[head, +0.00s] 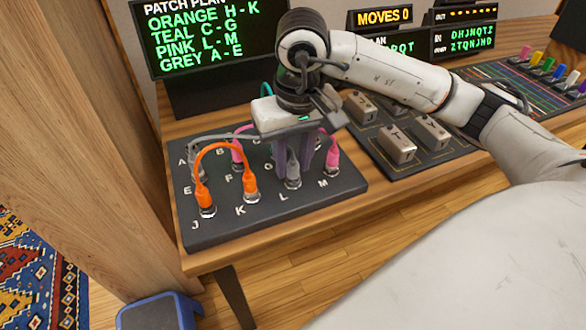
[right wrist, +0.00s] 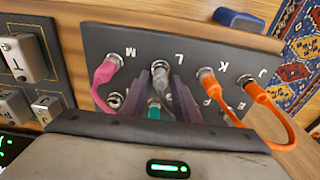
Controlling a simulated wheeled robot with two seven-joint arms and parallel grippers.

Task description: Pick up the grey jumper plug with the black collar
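A grey plug (head: 292,170) stands upright in the socket marked L on the dark patch board (head: 300,203). In the right wrist view the same grey plug (right wrist: 160,72) shows between my fingers. A second grey plug (head: 201,172) stands at the board's left side, partly behind an orange cable. I cannot make out clearly which grey plug has a black collar. My right gripper (head: 294,158) is pointed down over the board, its two dark fingers apart on either side of the grey plug at L. Contact with the plug cannot be seen. My left gripper is not in view.
An orange cable (head: 212,146) loops between J and K. A pink plug (head: 332,155) stands by M, close to the gripper, and a teal plug (right wrist: 154,110) is close to the fingers. A switch panel (head: 385,160) lies right of the board. The board's front edge is clear.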

